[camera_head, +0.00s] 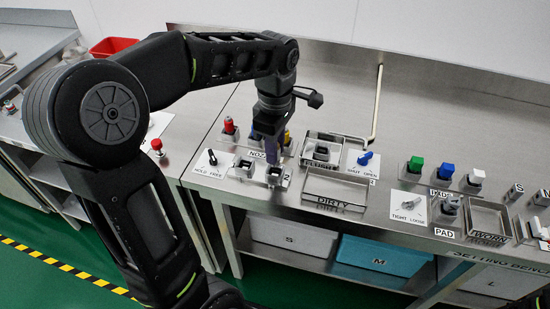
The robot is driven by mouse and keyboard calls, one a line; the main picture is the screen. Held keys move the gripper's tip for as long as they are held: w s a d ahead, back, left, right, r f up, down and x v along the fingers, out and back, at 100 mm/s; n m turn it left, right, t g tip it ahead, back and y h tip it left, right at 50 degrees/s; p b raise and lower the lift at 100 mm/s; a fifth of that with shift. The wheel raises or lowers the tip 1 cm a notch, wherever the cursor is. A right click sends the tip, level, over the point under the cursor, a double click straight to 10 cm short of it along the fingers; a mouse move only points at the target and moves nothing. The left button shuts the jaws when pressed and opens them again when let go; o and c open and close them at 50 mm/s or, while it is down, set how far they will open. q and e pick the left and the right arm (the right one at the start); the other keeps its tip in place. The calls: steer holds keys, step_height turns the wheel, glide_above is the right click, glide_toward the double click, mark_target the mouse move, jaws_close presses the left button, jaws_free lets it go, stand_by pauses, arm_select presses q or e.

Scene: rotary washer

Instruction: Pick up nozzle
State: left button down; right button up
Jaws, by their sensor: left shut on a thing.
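My left gripper (273,158) points down at the nozzle station, above a small square metal holder (274,175). It is shut on a nozzle, but the fingers hide most of it and I cannot tell its colour. A red nozzle (229,126) stands upright at the back of the station, left of the gripper. A blue nozzle (254,134) and a yellow one (288,136) show partly behind the gripper. My right gripper is not in view.
The flush basin (321,152) and dirty tray (335,190) lie to the right. Green, blue and white pads (446,171) stand farther right. The back counter is mostly clear.

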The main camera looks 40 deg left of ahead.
arm_select(q)
step_height(320, 180, up, 6)
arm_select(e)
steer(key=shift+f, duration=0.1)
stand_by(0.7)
